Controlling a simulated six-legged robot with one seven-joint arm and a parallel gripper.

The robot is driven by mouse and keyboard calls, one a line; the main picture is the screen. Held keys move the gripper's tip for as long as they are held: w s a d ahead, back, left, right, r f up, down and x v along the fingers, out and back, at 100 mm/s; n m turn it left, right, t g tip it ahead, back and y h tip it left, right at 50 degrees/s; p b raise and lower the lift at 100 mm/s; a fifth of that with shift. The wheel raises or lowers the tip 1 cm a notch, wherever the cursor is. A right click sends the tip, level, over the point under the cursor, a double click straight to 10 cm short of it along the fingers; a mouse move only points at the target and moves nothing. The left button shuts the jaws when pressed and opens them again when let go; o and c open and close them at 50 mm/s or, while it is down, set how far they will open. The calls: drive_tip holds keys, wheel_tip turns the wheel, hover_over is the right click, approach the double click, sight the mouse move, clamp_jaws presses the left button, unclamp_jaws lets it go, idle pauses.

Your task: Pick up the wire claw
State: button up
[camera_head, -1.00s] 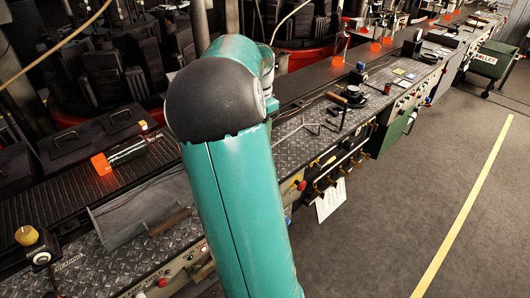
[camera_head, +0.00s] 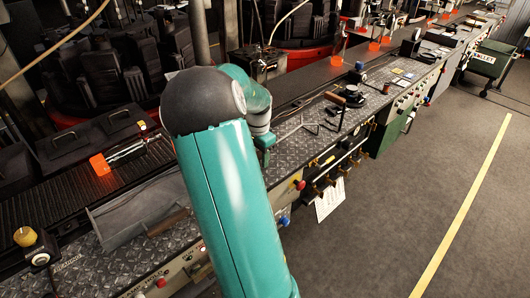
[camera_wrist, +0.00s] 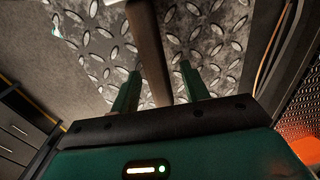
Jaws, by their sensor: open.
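A thin bent metal wire tool (camera_head: 302,127), which looks like the wire claw, lies on the diamond-plate bench top (camera_head: 285,160) in the head view. My gripper (camera_wrist: 160,67) is open in the wrist view, its two green fingers pointing at the diamond plate. A brown bar-like handle (camera_wrist: 148,45) runs up between the fingers, with neither finger visibly closed on it. I cannot tell whether this handle belongs to the wire claw. In the head view my gripper is mostly hidden behind my arm; a green part shows just left of the wire tool.
Valves and knobs (camera_head: 325,180) stick out of the bench front. The floor (camera_head: 400,220) to the right is clear.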

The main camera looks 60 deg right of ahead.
clamp_jaws()
drive_tip(key=shift+r, duration=0.15)
